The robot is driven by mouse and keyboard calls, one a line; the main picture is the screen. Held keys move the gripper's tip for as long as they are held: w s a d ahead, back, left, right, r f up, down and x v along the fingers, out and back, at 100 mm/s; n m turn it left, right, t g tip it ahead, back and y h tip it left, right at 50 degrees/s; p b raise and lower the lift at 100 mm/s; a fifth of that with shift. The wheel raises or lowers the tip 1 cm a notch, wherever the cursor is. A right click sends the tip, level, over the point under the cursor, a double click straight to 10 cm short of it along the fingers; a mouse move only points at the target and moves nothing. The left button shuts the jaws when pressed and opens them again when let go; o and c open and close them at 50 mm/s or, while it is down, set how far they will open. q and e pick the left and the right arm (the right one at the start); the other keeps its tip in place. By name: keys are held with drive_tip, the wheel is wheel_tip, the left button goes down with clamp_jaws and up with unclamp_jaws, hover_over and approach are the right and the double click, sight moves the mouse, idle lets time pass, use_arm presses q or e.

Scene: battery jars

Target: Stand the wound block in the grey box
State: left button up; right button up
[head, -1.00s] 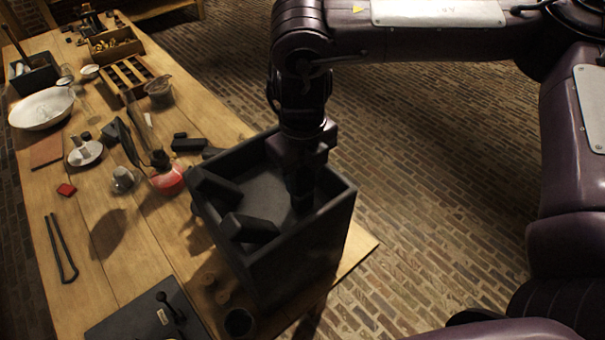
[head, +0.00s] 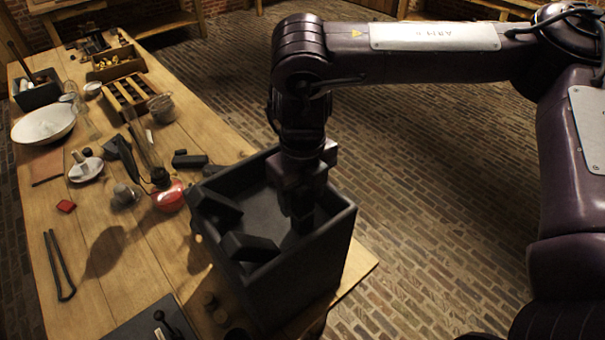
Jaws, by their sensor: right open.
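The grey box (head: 300,275) is a dark, open-topped box standing at the near right of the table. Two dark blocks lean tilted inside it, one against the left wall (head: 218,207) and one nearer the front left (head: 248,247). I cannot tell from their surfaces which block, if any, is wound. My right gripper (head: 303,225) points down inside the box, near its right wall. It is open, its fingertips are dark and hard to make out, and the leaning blocks are to its left. My left gripper is not in view.
A dark block (head: 190,160) lies on the table behind the box. A dark board (head: 145,325) lies in front.

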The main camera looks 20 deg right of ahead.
wheel_tip(320, 180, up, 12)
drive_tip(key=shift+f+p, duration=0.1)
drive_tip(key=shift+p, duration=0.2)
idle(0.5)
